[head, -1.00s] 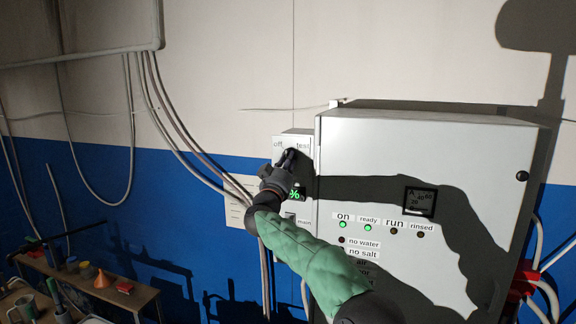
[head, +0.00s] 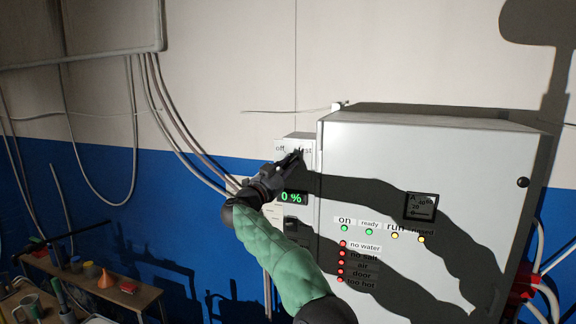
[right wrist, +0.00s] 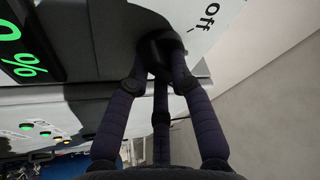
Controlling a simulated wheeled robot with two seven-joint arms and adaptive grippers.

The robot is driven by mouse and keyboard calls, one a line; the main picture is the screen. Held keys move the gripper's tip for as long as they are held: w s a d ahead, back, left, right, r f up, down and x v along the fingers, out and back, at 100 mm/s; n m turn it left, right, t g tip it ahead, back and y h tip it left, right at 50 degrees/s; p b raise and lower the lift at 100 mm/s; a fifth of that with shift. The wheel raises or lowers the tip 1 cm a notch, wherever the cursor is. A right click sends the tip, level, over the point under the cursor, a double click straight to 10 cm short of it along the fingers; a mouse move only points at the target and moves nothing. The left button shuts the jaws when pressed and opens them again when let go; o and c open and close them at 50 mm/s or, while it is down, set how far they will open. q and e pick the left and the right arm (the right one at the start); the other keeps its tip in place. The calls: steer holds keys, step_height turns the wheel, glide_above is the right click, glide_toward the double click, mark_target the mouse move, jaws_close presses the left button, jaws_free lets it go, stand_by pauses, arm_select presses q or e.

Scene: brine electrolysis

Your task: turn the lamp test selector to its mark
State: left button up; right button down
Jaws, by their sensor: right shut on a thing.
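The lamp test selector sits on the small grey box (head: 285,149) left of the cabinet. Its "off" label (head: 280,149) shows, and the "test" label (head: 306,151) is partly covered by my fingers. My right gripper (head: 297,157) is shut on the selector's knob, which it hides in the head view. In the right wrist view the dark knob (right wrist: 160,44) is between the fingertips, with "off" beside it (right wrist: 211,14). Its pointer cannot be made out. My left gripper is not in view.
The grey cabinet (head: 420,160) stands right of the box. Its red lamps (head: 341,262), yellow lamps (head: 395,236) and green lamps (head: 344,229) are lit. A green display (head: 291,197) reads "0 %". Cables hang left, above a low bench (head: 145,295).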

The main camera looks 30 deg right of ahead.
steer(key=shift+m, duration=0.4)
steer(key=c, duration=1.1)
jaws_free()
steer(key=v, duration=1.2)
steer(key=shift+w+a, duration=0.1)
steer(key=shift+w, duration=0.1)
